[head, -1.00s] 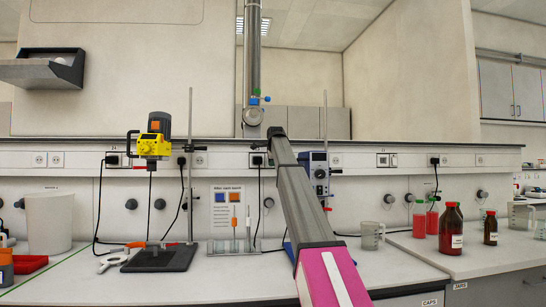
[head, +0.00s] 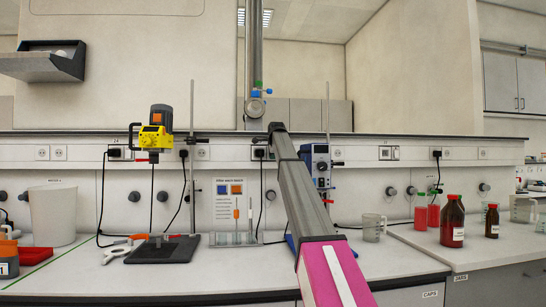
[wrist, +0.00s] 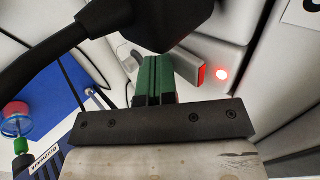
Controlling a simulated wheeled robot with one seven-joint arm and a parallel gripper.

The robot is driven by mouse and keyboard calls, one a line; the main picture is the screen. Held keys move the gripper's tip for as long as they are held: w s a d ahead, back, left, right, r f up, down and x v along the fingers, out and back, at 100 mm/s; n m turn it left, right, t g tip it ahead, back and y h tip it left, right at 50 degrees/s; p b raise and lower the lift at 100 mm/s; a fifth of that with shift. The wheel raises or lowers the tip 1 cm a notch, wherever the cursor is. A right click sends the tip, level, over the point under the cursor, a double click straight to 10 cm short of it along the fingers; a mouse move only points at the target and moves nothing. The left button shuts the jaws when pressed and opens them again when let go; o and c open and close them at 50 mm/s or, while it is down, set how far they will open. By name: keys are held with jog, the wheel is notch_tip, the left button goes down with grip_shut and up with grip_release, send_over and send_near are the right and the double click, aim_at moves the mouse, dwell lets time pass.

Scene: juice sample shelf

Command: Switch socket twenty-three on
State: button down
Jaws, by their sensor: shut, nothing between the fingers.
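The white socket rail (head: 75,153) runs along the back wall above the bench. In the head view, the far end of my arm reaches this rail beside a black plug (head: 260,153), and hides my fingers and part of the rail. In the wrist view, my gripper (wrist: 157,62) has its green fingers shut and empty, close to a small grey switch with a red edge (wrist: 202,74). A red light (wrist: 221,74) glows on the white panel just right of it. A black plug with a thick cable (wrist: 150,18) covers the top. I cannot read the socket's number or tell whether fingers and switch touch.
A yellow stirrer motor (head: 154,140) on a stand is left of my arm. A blue-grey device (head: 318,165) is close on the right. Cables hang from the rail.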

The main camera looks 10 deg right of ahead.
jog(key=shift+r, duration=0.9)
